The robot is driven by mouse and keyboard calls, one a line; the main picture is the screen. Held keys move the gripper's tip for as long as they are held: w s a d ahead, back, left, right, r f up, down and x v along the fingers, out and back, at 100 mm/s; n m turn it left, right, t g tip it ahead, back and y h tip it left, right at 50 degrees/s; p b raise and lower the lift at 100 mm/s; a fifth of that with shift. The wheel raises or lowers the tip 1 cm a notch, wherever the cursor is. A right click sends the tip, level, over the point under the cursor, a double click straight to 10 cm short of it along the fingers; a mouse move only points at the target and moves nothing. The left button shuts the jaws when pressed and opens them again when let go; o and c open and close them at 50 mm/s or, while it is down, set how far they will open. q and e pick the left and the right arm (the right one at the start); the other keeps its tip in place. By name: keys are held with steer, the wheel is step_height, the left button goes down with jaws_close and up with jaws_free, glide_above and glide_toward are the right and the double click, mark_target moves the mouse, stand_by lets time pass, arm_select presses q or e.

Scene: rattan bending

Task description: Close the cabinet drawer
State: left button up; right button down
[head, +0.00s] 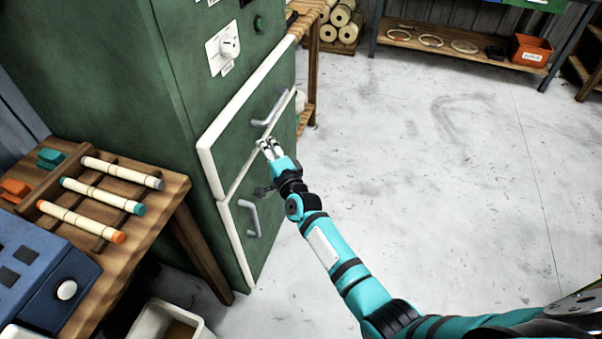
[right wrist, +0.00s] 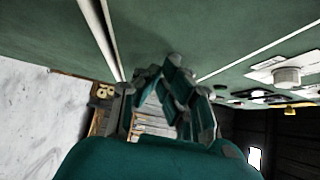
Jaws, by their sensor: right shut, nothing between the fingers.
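The green cabinet (head: 185,120) stands at left in the head view. Its upper drawer (head: 236,138) has white edging and a grey handle (head: 270,108), and its front appears to stand slightly out from the body. The lower drawer (head: 262,240) has its own handle (head: 248,217) and looks flush. My right gripper (head: 267,147) is shut and empty at the upper drawer's lower edge, below its handle. In the right wrist view the shut fingers (right wrist: 174,64) are close to the green front; contact is unclear. My left gripper is not in view.
A wooden table (head: 165,205) with several wrapped rods and a blue box (head: 40,275) stands left of the cabinet. A white bin (head: 168,320) is below it. A shelf with an orange bin (head: 530,50) stands at the back. The floor (head: 440,160) at right is clear.

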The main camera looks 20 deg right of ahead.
steer(key=s+d, duration=0.2)
steer(key=s, duration=0.8)
steer(key=s+d+f+n+g, duration=0.1)
steer(key=s+f+n+g, duration=0.2)
steer(key=s+f, duration=0.55)
steer(key=s+d+f+n+g+h, duration=0.1)
steer(key=s+f+n+g, duration=0.25)
steer(key=f, duration=1.05)
steer(key=s+d+f+n+g, duration=0.25)
steer(key=s+f, duration=0.45)
steer(key=f, duration=0.5)
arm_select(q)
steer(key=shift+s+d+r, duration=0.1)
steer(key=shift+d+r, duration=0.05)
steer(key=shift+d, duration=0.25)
arm_select(e)
steer(key=s+d+f+n+g, duration=0.2)
steer(key=s+f+n, duration=0.1)
steer(key=s, duration=0.7)
steer(key=s+d+f+n+g+h, duration=0.1)
steer(key=s+d+f+n+g, duration=0.2)
steer(key=s+f, duration=0.3)
steer(key=s+d+f+n+g+h, duration=0.1)
steer(key=s+f, duration=0.4)
steer(key=s, duration=1)
steer(key=shift+s+d+f+n+g, duration=0.3)
steer(key=shift+d+n+g, duration=0.5)
steer(key=shift+d+n, duration=0.35)
